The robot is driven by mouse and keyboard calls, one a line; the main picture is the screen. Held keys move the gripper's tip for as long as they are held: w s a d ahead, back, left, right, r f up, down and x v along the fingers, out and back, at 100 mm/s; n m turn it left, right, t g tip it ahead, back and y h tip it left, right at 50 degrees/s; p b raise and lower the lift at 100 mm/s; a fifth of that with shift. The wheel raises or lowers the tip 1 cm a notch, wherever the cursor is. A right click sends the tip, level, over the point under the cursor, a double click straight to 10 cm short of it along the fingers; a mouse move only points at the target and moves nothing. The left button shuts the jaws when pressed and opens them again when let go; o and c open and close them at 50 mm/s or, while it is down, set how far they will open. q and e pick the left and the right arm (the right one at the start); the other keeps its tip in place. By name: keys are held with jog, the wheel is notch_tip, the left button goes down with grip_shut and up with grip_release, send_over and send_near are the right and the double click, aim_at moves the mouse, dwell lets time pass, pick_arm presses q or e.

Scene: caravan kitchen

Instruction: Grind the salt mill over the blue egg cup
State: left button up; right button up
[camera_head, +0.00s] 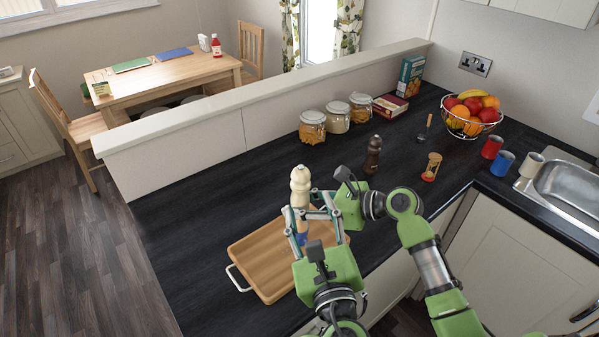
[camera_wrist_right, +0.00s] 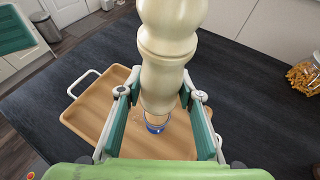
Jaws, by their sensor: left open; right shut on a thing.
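The cream salt mill (camera_head: 300,184) stands upright in the air above a wooden tray (camera_head: 262,262). My right gripper (camera_head: 314,204) is shut on the mill, whose body also fills the middle of the right wrist view (camera_wrist_right: 166,70). The blue egg cup (camera_head: 302,238) is on the tray, right under the mill, and partly hidden by the fingers. Its blue rim shows below the mill in the right wrist view (camera_wrist_right: 155,126). My left gripper (camera_head: 314,228) is open close to the egg cup; whether it touches the cup is unclear.
A dark pepper mill (camera_head: 373,155) and an hourglass (camera_head: 432,167) stand to the right. Jars (camera_head: 312,127) line the low wall. A fruit bowl (camera_head: 471,125), red mug (camera_head: 492,147) and blue mug (camera_head: 502,164) are farther right. The counter left of the tray is clear.

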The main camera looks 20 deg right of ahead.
aim_at(301, 181)
pick_arm(q)
jog(key=w, duration=0.4)
jog(key=w+d, duration=0.1)
jog(key=w, duration=0.6)
jog(key=shift+w+d, duration=0.25)
jog(key=shift+w, duration=0.1)
jog(key=c, duration=1.1)
